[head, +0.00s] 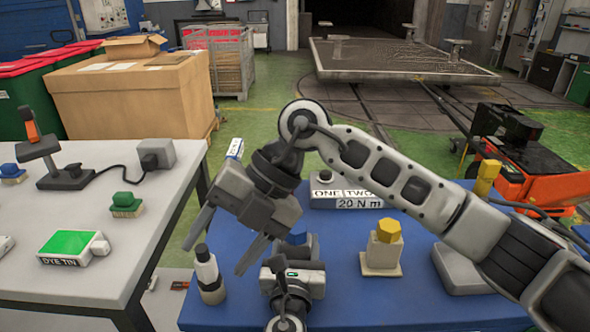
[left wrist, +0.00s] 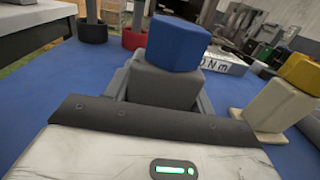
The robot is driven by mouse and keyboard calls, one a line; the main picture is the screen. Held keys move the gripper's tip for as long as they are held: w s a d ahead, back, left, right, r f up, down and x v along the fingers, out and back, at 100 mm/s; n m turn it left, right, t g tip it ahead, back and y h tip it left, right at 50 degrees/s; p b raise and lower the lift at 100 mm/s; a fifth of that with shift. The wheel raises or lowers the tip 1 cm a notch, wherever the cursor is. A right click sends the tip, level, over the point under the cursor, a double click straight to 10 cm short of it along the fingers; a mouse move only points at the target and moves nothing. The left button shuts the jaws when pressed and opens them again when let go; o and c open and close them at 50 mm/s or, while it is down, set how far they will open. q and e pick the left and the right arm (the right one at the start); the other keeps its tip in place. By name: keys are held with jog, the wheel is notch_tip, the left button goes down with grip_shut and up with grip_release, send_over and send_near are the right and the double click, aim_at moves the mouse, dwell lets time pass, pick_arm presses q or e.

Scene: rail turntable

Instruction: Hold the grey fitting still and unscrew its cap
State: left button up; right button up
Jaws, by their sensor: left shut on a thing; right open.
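The grey fitting (left wrist: 165,86) stands on the blue mat with its blue cap (left wrist: 178,42) on top, both clear in the left wrist view. In the head view the blue cap (head: 299,239) shows just beyond my left gripper (head: 297,258), and the fitting's body is mostly hidden. My left gripper is shut on the grey fitting. My right gripper (head: 214,260) is open and empty, its two fingers pointing down and to the left. It hangs above and to the left of the cap, apart from it.
A beige fitting with a yellow cap (head: 388,231) stands to the right on the blue table (head: 345,305). A white bottle with a black top (head: 208,272) stands left, near my right fingers. A "20 N m" box (head: 345,196) lies behind. A grey bench (head: 125,250) is further left.

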jog(key=w+d+r+t+h, duration=0.2)
jog(key=w+d+t+h, duration=0.15)
jog(key=w+d, duration=0.2)
jog(key=m+t+h, duration=0.2)
jog(key=h, duration=0.2)
send_near(296, 227)
jog(key=f, duration=0.3)
jog(key=w+f, duration=0.1)
jog(key=f, duration=0.4)
jog(key=shift+w+d+f, duration=0.15)
jog(key=shift+w+f, duration=0.05)
jog(key=shift+f, duration=0.15)
jog(key=shift+c, duration=0.3)
jog(key=c, duration=1)
jog(key=n+y, duration=0.1)
jog(key=n, duration=0.5)
jog(key=shift+c, duration=0.2)
